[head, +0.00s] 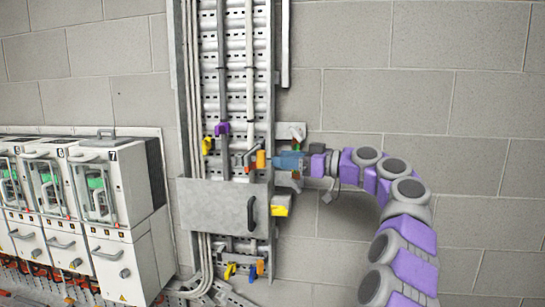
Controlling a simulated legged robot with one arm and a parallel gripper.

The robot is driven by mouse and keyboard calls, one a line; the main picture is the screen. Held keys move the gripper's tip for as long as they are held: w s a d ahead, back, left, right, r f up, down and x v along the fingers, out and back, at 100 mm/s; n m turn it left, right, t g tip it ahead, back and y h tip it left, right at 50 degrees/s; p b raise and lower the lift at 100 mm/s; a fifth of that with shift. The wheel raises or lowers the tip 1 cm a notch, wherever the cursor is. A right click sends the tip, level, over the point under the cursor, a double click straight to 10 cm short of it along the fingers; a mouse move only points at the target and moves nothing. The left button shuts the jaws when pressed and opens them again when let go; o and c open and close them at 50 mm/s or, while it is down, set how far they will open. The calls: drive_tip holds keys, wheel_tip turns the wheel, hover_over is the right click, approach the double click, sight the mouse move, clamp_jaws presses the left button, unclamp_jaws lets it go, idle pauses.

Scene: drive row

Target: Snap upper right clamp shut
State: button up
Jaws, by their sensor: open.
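A metal cable ladder (238,75) runs up the wall, with several coloured clamps on it. An orange clamp part (262,159) sits at its upper right, beside a grey lever-like piece (250,156). I cannot tell how far this clamp is open. My gripper (276,161) reaches in from the right on the purple and grey arm. Its blue-grey end is close to the orange part; whether they touch is unclear. The jaws are open, and nothing is visibly held. A purple clamp (222,128) and a yellow clamp (207,145) sit further left.
A grey metal box (223,207) with a black handle is below the clamps, and a yellow block (280,207) is at its right edge. Lower yellow (230,271) and orange (260,268) clamps sit beneath. White numbered drive units (115,215) stand left. The right-hand wall is bare.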

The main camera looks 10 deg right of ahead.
drive_tip(key=x, duration=0.4)
drive_tip(key=shift+a+p, duration=0.3)
drive_tip(key=shift+d, duration=0.2)
drive_tip(key=c, duration=0.3)
drive_tip(key=shift+s+a+r, duration=0.15)
drive_tip(key=shift+a, duration=0.05)
drive_tip(key=c, duration=0.3)
drive_tip(key=shift+a, duration=0.35)
clamp_jaws()
drive_tip(key=shift+d+f, duration=0.15)
drive_tip(key=shift+f, duration=0.05)
